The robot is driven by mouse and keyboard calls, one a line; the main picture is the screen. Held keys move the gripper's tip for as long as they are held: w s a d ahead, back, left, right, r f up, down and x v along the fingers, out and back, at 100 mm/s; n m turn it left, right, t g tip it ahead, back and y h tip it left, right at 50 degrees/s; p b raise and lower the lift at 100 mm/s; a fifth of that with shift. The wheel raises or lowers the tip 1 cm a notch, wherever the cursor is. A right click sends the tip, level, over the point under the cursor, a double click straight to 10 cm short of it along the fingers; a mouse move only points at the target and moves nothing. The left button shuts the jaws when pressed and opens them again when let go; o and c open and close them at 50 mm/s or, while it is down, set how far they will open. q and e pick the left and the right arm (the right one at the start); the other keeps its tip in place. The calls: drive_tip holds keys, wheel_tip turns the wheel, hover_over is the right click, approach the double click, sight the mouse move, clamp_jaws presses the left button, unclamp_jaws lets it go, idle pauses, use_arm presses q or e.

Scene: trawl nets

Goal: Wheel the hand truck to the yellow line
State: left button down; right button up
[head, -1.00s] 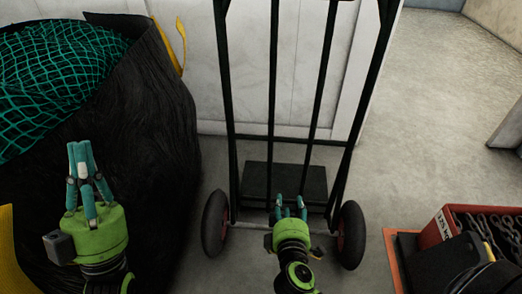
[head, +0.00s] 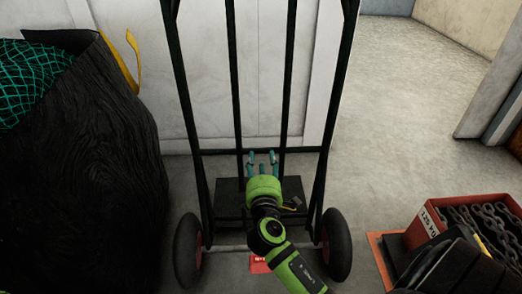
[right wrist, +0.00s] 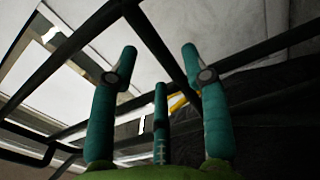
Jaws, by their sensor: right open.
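The hand truck (head: 322,165) stands upright in front of me. It has a black bar frame, a dark toe plate (head: 230,192) and two black wheels, left (head: 188,250) and right (head: 337,245). My right gripper (head: 262,157) is open and empty, in front of the lower frame between the uprights. In the right wrist view its teal fingers (right wrist: 160,75) are spread, with dark frame bars (right wrist: 150,40) beyond them. I cannot tell whether they touch a bar. My left gripper is out of view. No yellow line shows; the truck's top is cut off.
A black bag (head: 90,170) with green netting (head: 28,80) stands at the left. A red crate of chain (head: 425,225) sits at the lower right. A pale panelled wall (head: 207,80) is behind the truck. Concrete floor (head: 400,110) is clear at the right.

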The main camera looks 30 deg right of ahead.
sight(261, 150)
drive_tip(key=x, duration=0.5)
drive_tip(key=shift+w+d, duration=0.15)
drive_tip(key=shift+w, duration=0.15)
drive_tip(key=shift+s, duration=0.1)
clamp_jaws()
drive_tip(key=shift+f, duration=0.1)
